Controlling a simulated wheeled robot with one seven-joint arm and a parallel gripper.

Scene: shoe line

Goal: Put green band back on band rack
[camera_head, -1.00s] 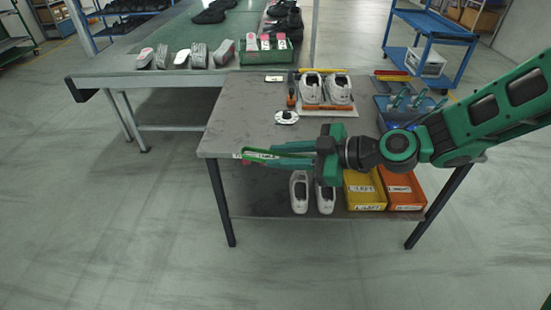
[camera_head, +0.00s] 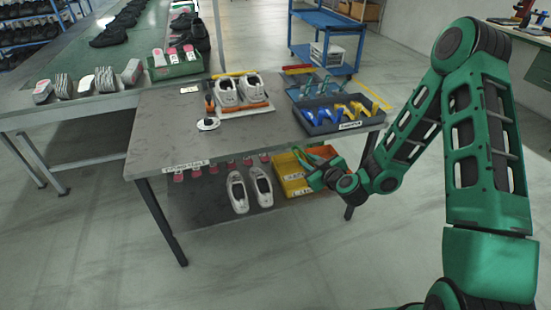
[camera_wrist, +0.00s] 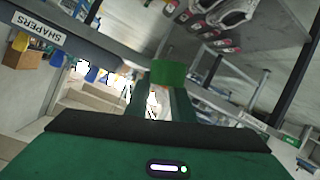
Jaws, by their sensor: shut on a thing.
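My gripper (camera_head: 318,162) is in front of the table's right part, beside the yellow and orange bins, with its fingers pointing up and left. In the wrist view the green band (camera_wrist: 168,73) shows as a green piece between the fingertips, and the gripper is shut on it. In the head view a thin green strip (camera_head: 312,147) shows by the fingers, too small to make out well. I cannot surely pick out the band rack.
A grey table (camera_head: 160,125) carries white shoes (camera_head: 240,93) on a stand, an orange-handled tool and a tray (camera_head: 349,127) of blue and yellow shapers. Yellow (camera_head: 292,175) and orange bins and white shoes stand on its lower shelf. The floor in front is clear.

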